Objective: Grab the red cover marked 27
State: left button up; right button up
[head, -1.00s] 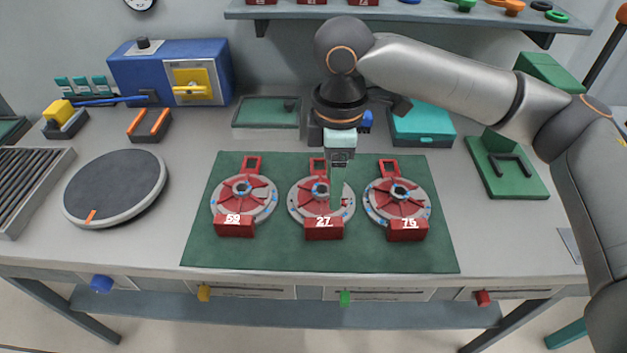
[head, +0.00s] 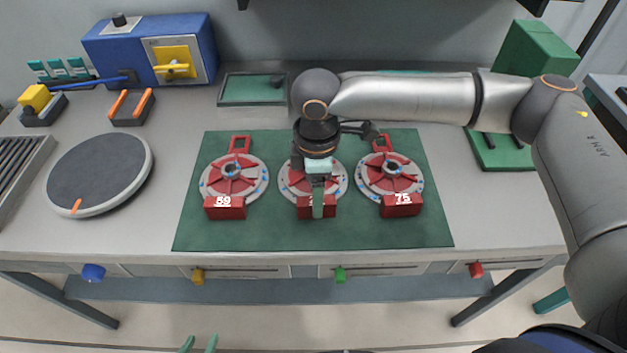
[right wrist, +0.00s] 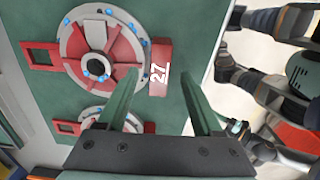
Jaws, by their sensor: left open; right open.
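The red cover marked 27 (head: 296,186) lies on a grey round base, middle of three on the green mat (head: 300,236). My right gripper (head: 318,208) is above its front, hiding most of its number. In the right wrist view the cover (right wrist: 129,51) shows its number block (right wrist: 160,66) in line with the gap between the two open green fingers (right wrist: 161,76). I cannot tell how far above the block they are.
Red covers marked 59 (head: 224,207) and 75 (head: 401,205) flank the middle one. A round grey turntable (head: 100,172) stands left, a blue box (head: 150,55) behind. A green stand (head: 497,150) is at right. The table's front strip is clear.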

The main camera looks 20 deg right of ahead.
jog(key=shift+f, duration=0.8)
jog(key=shift+c, duration=0.4)
grip_shut()
dwell(0.3)
jog(key=shift+w+r, duration=0.1)
jog(key=shift+r, duration=0.05)
